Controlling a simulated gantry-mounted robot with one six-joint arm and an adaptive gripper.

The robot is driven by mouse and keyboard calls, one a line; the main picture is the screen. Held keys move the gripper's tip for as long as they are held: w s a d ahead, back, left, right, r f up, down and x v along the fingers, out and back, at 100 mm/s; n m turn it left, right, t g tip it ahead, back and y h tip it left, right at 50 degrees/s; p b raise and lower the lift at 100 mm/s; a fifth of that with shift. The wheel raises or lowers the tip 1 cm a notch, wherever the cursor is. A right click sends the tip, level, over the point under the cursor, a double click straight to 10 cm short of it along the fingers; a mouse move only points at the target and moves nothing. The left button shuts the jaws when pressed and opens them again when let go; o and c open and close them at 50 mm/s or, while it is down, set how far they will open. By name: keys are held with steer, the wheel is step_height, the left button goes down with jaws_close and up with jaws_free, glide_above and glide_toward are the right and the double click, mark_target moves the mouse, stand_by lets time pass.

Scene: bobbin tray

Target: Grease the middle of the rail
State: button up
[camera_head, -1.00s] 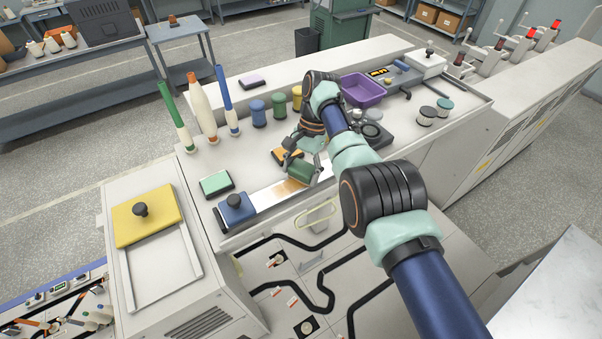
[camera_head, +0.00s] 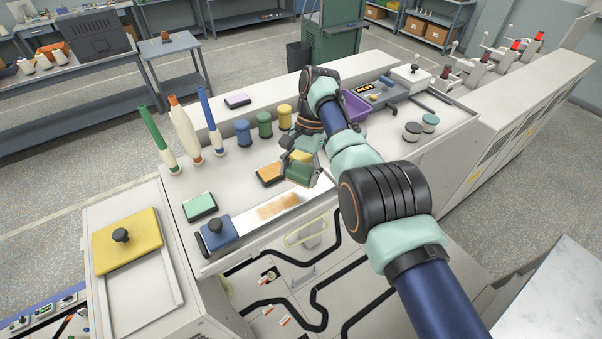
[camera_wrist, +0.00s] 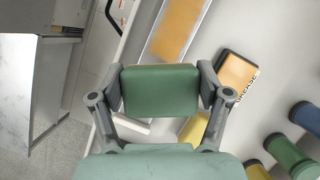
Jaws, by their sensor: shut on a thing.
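The rail (camera_head: 240,224) is a pale flat strip along the bench's front edge. An orange-brown smear (camera_head: 278,207) lies along its middle; it also shows in the wrist view (camera_wrist: 178,28). My gripper (camera_head: 302,168) is shut on a green block (camera_wrist: 160,90), held between both fingers. The block is just right of the smear, at the rail's right part; I cannot tell whether it touches the rail. An orange pad marked GREASE (camera_wrist: 238,70), in a dark tray, lies behind the rail, left of my gripper in the head view (camera_head: 268,174).
A blue block with a knob (camera_head: 217,234) sits at the rail's left end, beside a mint pad (camera_head: 200,206). Blue, green and yellow spools (camera_head: 264,124) and tall cones (camera_head: 184,130) stand behind. A yellow object (camera_wrist: 195,128) lies close to my gripper. A purple bin (camera_head: 355,106) is behind my arm.

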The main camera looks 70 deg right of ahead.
mark_target(297, 173)
steer(key=shift+r+p, duration=0.55)
steer(key=shift+r, duration=1.05)
